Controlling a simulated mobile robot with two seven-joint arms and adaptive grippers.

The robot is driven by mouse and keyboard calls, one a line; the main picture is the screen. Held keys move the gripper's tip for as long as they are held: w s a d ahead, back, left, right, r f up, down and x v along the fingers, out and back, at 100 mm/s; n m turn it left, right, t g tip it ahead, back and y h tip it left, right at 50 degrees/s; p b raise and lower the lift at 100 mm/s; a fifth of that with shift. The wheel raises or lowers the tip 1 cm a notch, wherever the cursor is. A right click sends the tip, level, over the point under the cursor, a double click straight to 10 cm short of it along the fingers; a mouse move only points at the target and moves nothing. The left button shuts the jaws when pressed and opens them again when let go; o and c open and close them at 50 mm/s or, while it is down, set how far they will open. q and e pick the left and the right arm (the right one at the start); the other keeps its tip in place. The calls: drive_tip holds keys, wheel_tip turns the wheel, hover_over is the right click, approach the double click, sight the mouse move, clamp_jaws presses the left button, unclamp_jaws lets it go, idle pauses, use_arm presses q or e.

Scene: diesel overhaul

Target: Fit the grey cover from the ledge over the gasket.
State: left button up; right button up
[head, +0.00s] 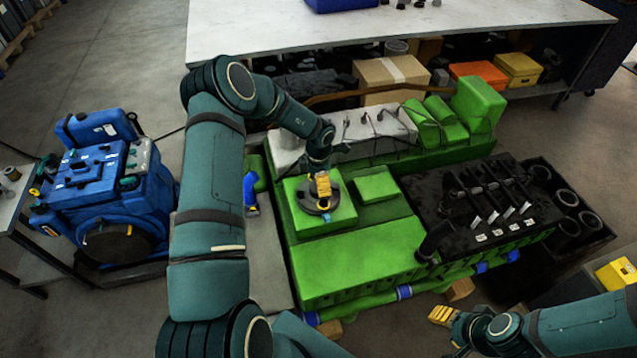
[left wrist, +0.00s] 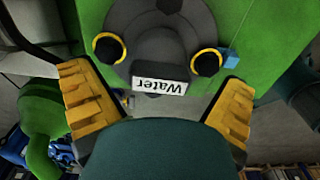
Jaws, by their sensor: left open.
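The round grey cover (head: 331,203) lies on the raised green block of the engine (head: 310,226). In the left wrist view the cover (left wrist: 150,30) has two yellow-ringed lugs and a raised grip labelled "Water" (left wrist: 161,84). My left gripper (head: 321,190) is above the cover. In the left wrist view its yellow fingers (left wrist: 160,105) are spread wide, on either side of the grip and apart from it. No gasket can be made out; what lies under the cover is hidden. My right gripper (head: 441,315) is low at the right, away from the cover; its jaw opening is unclear.
A flat green lid (head: 376,186) sits right of the block. Black valve gear (head: 490,200) is further right. A blue machine (head: 105,190) stands at the left. A white bench (head: 400,30) with boxes beneath stands behind. A yellow box (head: 617,273) is at the right edge.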

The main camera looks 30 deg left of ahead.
use_arm(q)
wheel_tip(320, 180, up, 11)
drive_tip(key=shift+f, duration=0.2)
idle(0.6)
